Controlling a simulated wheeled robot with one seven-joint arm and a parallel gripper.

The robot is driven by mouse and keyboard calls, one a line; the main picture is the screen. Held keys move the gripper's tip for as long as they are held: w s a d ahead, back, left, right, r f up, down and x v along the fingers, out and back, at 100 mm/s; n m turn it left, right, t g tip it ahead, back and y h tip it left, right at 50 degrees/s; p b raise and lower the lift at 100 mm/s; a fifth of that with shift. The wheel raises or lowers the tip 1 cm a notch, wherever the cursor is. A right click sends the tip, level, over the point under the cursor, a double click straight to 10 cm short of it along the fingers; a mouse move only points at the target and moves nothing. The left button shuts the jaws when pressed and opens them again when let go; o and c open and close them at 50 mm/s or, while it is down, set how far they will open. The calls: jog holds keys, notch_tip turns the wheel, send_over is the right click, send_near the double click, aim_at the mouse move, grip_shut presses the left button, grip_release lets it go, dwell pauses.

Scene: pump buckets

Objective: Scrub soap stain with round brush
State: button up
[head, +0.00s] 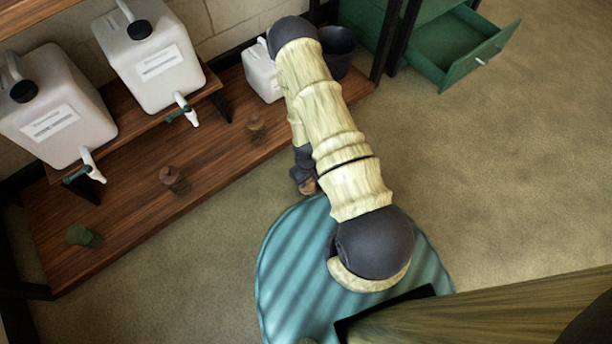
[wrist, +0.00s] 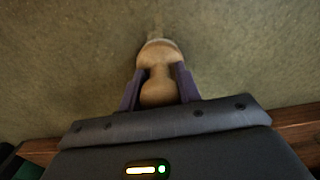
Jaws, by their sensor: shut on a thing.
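My gripper (wrist: 159,78) is shut on a tan wooden round brush (wrist: 160,92), whose rounded knob sits between the two purple-grey fingers. The brush's far end points up in the wrist view, over the olive-tan carpet. I cannot tell whether the brush touches the floor.
Two white jugs (head: 155,60) (head: 52,110) with taps stand on a raised board. A green drawer (head: 470,58) is open. Carpet at right is clear.

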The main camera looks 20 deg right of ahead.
jog(key=shift+s+d+f+p, duration=0.1)
jog(key=shift+s+d+p, duration=0.15)
jog(key=shift+s, duration=0.35)
jog(key=shift+s+d+p, duration=0.15)
jog(key=shift+s+p, duration=0.1)
jog(key=shift+s, duration=0.4)
jog(key=shift+s+d+f+p, duration=0.1)
jog(key=shift+s+d+p, duration=0.15)
jog(key=shift+s, duration=0.35)
jog(key=shift+s+d+r+p, duration=0.15)
jog(key=shift+s+p, duration=0.15)
jog(key=shift+s, duration=0.3)
jog(key=shift+s+d+f+p, duration=0.1)
jog(key=shift+s+d+p, duration=0.2)
jog(key=shift+s, duration=0.35)
jog(key=shift+s+d+r+p, duration=0.1)
jog(key=shift+s+p, duration=0.25)
jog(key=shift+s, duration=0.25)
jog(key=shift+w, duration=0.15)
jog(key=shift+w+a+p, duration=0.1)
jog(key=shift+w+a, duration=0.1)
jog(key=shift+w, duration=0.45)
jog(key=shift+w+a+p, duration=0.1)
jog(key=shift+w+a, duration=0.15)
jog(key=shift+w, duration=0.35)
jog(key=shift+w+a+p, duration=0.1)
jog(key=shift+w+a, duration=0.1)
jog(key=shift+w, duration=0.45)
